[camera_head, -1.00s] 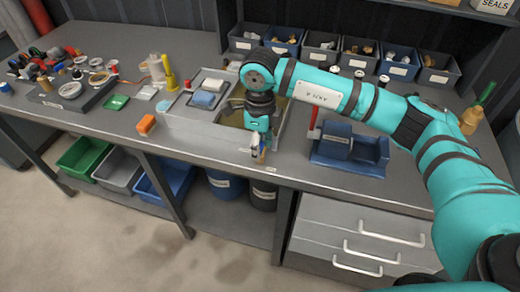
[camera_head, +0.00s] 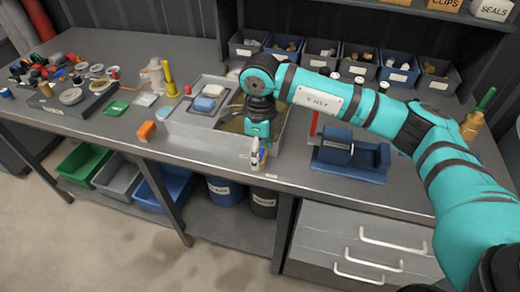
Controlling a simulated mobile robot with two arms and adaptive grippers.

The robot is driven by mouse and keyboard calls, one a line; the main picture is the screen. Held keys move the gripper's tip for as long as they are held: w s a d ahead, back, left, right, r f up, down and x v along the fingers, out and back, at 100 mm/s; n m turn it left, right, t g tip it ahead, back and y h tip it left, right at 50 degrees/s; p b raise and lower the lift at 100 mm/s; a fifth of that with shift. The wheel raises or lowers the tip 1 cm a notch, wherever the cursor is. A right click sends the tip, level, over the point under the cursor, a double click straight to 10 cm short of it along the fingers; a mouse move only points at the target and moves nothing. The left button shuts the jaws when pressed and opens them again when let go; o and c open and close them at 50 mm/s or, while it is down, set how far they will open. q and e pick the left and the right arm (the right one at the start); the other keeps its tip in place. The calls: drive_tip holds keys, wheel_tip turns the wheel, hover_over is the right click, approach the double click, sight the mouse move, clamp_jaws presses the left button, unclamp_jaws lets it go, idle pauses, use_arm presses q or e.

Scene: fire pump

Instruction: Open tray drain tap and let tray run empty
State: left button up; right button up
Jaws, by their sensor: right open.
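A grey metal tray (camera_head: 190,131) sits on the bench at its front edge, with murky yellowish liquid (camera_head: 234,124) in its right part. My right gripper (camera_head: 258,159) points down at the tray's front right corner, over the bench edge. It is open. A small yellow and blue part, perhaps the drain tap, shows at its fingertips; it is too small and covered to tell whether the fingers touch it or how its handle is set. My left gripper is out of view.
A blue vice-like fixture (camera_head: 349,158) stands right of the tray, with a red upright (camera_head: 314,124) beside it. A blue bucket (camera_head: 225,190) and a dark bucket (camera_head: 264,201) stand below. Parts bins line the back.

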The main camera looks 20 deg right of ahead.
drive_tip(key=shift+r, duration=4)
